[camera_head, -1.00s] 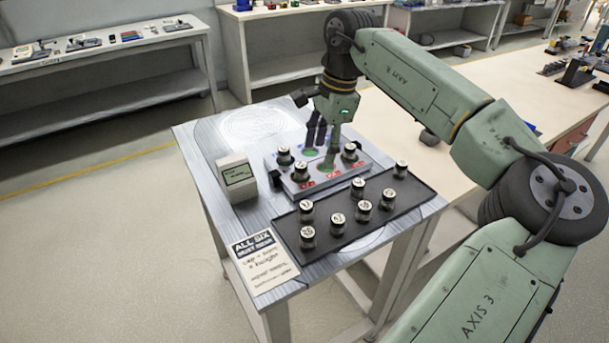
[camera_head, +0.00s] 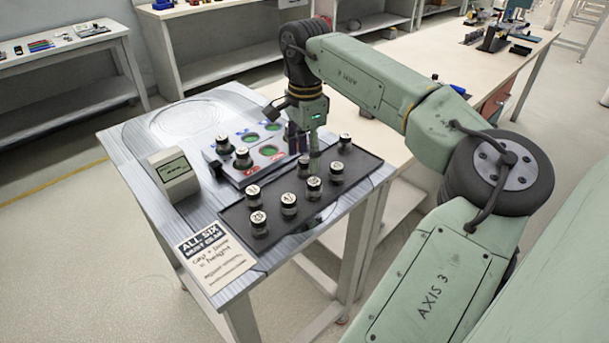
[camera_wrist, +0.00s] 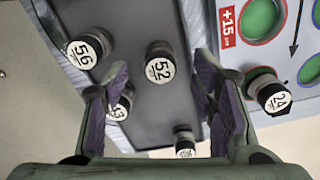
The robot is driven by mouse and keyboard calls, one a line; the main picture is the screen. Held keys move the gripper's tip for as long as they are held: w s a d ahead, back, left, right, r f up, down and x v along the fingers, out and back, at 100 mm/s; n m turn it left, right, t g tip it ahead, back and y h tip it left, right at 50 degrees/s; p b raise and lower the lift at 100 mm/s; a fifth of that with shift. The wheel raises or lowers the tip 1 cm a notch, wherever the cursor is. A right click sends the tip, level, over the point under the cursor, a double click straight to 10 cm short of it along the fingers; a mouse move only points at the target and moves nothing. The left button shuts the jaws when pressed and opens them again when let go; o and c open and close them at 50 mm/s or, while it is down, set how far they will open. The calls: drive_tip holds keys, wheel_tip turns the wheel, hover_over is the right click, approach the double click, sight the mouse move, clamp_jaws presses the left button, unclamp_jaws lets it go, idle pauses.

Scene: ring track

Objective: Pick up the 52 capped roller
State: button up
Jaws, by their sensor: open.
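The 52 capped roller (camera_wrist: 160,66) stands upright on the dark tray, a black roller with a white cap. In the wrist view it is just beyond and between my fingertips, not touching them. In the head view it appears to be the roller (camera_head: 303,165) under my gripper, partly covered by a finger, its number unreadable. My gripper (camera_head: 304,150) is open and empty above the tray's back row; its two purple-padded fingers (camera_wrist: 163,82) are spread wide in the wrist view.
The 56 roller (camera_wrist: 88,50) and 43 roller (camera_wrist: 120,105) stand close by on the tray (camera_head: 278,232). The 24 roller (camera_wrist: 272,95) sits in the fixture plate (camera_head: 225,172) beside the tray. A small display box (camera_head: 174,175) stands left.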

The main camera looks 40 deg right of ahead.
wheel_tip(320, 180, down, 2)
drive_tip(key=shift+f+b, duration=0.1)
drive_tip(key=shift+b, duration=0.3)
drive_tip(key=shift+c, duration=0.2)
clamp_jaws()
